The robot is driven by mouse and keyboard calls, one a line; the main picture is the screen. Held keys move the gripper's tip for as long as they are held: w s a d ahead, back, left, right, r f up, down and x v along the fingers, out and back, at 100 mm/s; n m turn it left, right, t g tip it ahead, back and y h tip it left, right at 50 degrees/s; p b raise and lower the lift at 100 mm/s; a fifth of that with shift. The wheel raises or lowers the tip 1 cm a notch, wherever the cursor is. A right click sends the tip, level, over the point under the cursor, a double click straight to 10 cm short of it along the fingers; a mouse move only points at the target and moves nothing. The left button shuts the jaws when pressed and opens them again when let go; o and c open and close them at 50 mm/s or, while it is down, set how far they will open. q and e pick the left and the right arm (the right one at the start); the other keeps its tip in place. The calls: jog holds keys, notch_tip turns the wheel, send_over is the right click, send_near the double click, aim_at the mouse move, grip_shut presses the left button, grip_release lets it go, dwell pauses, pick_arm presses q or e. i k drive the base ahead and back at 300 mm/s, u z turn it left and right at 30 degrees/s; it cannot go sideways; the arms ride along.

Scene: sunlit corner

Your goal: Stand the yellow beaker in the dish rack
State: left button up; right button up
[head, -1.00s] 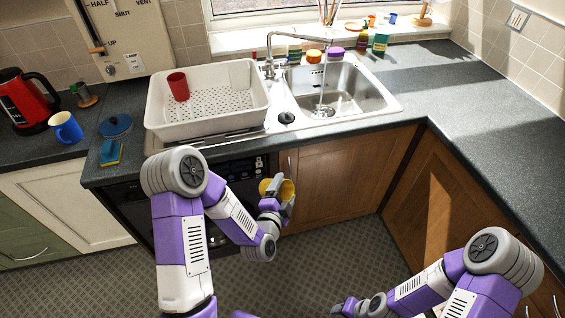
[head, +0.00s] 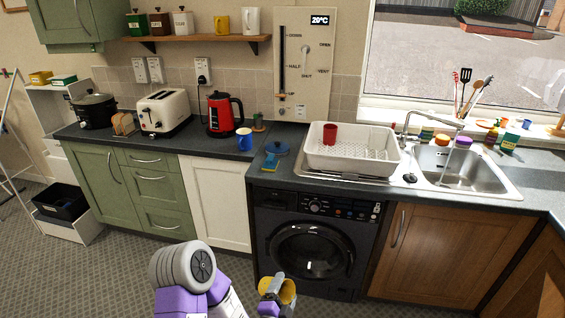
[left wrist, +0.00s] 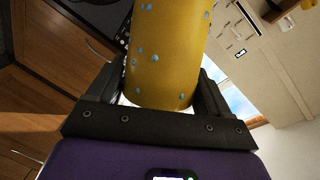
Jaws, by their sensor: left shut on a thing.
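My left gripper (head: 272,292) is low in front of the washing machine and shut on the yellow beaker (head: 288,290). In the left wrist view the yellow beaker (left wrist: 167,50) fills the space between the two dark fingers and carries small blue-grey spots. The white dish rack (head: 365,165) stands on the counter beside the sink, above and to the right of my left gripper. A red cup (head: 330,134) is inside the rack at its back left. My right gripper is out of view.
A blue mug (head: 244,139), red kettle (head: 222,114), blue lid (head: 277,148) and sponge (head: 270,162) are left of the rack. The sink (head: 465,170) with its tap is to the right. The washing machine (head: 313,240) is below the counter. The rack's middle and right look empty.

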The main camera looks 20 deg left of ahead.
aim_at(351, 146)
jog(key=z, duration=0.85)
jog(key=i, duration=0.95)
jog(key=u, duration=0.05)
